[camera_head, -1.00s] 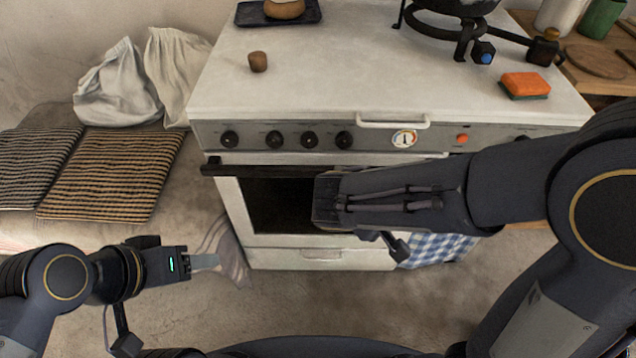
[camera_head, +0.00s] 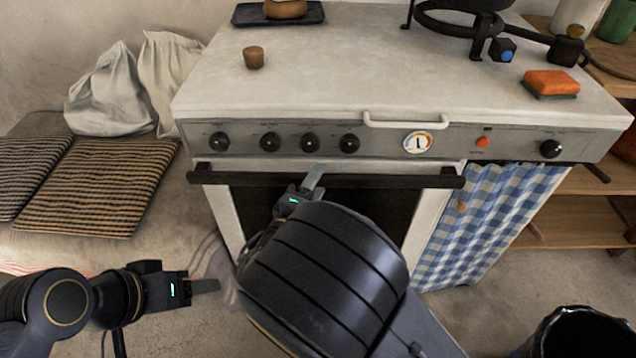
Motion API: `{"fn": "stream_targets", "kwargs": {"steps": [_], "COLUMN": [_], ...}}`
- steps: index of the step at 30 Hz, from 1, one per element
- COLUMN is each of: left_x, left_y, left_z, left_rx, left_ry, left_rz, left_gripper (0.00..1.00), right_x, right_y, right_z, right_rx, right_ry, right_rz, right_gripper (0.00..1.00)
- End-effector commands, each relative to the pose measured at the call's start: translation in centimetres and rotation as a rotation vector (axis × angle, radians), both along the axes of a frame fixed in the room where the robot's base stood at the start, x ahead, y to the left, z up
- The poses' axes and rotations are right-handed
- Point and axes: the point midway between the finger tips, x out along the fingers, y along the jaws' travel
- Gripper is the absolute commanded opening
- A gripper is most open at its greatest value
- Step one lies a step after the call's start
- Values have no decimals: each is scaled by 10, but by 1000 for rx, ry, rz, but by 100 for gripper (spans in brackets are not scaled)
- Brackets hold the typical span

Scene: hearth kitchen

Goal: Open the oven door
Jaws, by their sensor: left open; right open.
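The oven door (camera_head: 226,214) is on the front of the white stove, with a dark window partly hidden behind my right arm. Its black bar handle (camera_head: 390,181) runs across the top of the door, which looks shut. My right gripper (camera_head: 313,180) is open, with a fingertip at the middle of the handle in the picture; I cannot tell whether it touches the bar. My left gripper (camera_head: 208,286) is open and empty, low on the left above the floor, apart from the stove.
The stove top holds a brown cup (camera_head: 253,57), an orange sponge (camera_head: 551,83), a dark tray (camera_head: 247,14) and a black burner stand. A blue checked curtain (camera_head: 487,220) hangs right of the oven. A black bin (camera_head: 580,335) stands at lower right. Striped cushions (camera_head: 95,185) lie at left.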

Motion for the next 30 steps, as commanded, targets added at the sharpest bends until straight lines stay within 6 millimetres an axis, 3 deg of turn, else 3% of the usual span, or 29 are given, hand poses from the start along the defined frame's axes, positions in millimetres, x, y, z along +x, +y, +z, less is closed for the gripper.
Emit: {"fn": "stream_targets", "kwargs": {"steps": [12, 24, 30], "left_x": [0, 0, 0], "left_y": [0, 0, 0], "left_z": [-1, -1, -3], "left_rx": [0, 0, 0], "left_ry": [0, 0, 0], "left_rz": [0, 0, 0], "left_gripper": [57, 57, 57], "right_x": [11, 11, 9], "right_y": [-5, -5, -5], "right_z": [0, 0, -1], "right_rx": [-1, -1, -1], "right_ry": [1, 1, -2], "right_rz": [0, 0, 0], "right_gripper": [51, 0, 0]}}
